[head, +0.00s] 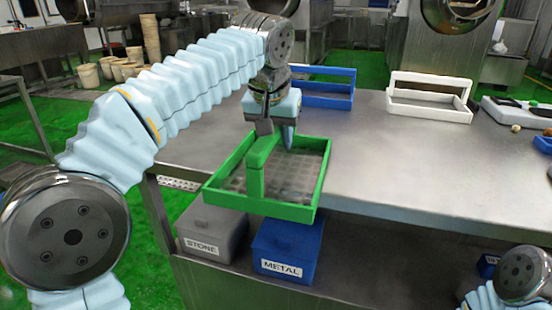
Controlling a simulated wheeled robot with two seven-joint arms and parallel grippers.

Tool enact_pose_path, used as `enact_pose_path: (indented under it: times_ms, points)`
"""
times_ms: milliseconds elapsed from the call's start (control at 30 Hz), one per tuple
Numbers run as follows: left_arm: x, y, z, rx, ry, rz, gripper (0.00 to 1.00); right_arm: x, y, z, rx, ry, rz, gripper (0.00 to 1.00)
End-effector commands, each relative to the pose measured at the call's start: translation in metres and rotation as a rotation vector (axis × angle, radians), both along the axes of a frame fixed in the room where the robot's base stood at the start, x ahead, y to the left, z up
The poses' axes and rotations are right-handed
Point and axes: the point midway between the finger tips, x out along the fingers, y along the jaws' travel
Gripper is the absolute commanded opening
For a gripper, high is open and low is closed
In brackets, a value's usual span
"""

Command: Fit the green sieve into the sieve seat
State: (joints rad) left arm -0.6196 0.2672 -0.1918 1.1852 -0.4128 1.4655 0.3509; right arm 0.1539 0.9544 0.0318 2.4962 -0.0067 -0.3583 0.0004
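The green sieve (314,209) is a rectangular frame with a mesh floor and an upright handle, at the near edge of the metal table. My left gripper (276,140) comes down from above with its fingers on either side of the handle's top bar and appears shut on it. The sieve overhangs the table's near edge; whether its far part touches the tabletop I cannot tell. I cannot pick out the sieve seat. My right gripper is out of view; only part of that arm shows at lower right.
A blue sieve (328,101) and a white sieve (430,117) stand farther back on the metal table (400,165). A grey box marked STONE (213,229) and a blue box marked METAL (288,248) sit below the near edge. The table's middle is clear.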

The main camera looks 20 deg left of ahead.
Motion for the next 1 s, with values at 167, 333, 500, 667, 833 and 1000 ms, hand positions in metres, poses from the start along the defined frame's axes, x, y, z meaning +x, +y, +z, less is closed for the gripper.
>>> enact_pose_path:
  times_ms: [167, 333, 500, 667, 833, 1000]
  points:
    - [0.0, 0.0, 0.0, 0.0, 0.0, 0.0, 0.0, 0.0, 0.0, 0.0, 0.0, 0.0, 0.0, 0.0]
    - [0.0, 0.0, 0.001, -0.001, -0.002, 0.0, 0.0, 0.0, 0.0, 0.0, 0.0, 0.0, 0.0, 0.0]
    - [0.0, 0.0, 0.002, -0.001, -0.002, 0.0, 0.0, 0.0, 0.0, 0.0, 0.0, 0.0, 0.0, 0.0]
    - [0.001, 0.0, 0.007, -0.001, -0.003, 0.0, 0.0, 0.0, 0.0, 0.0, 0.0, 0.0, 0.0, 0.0]
    - [0.001, 0.0, 0.029, -0.002, -0.005, 0.001, 0.0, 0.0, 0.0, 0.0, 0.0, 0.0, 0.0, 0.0]
    - [-0.031, 0.003, 0.07, -0.004, -0.008, -0.002, 0.0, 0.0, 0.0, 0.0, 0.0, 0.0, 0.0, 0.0]
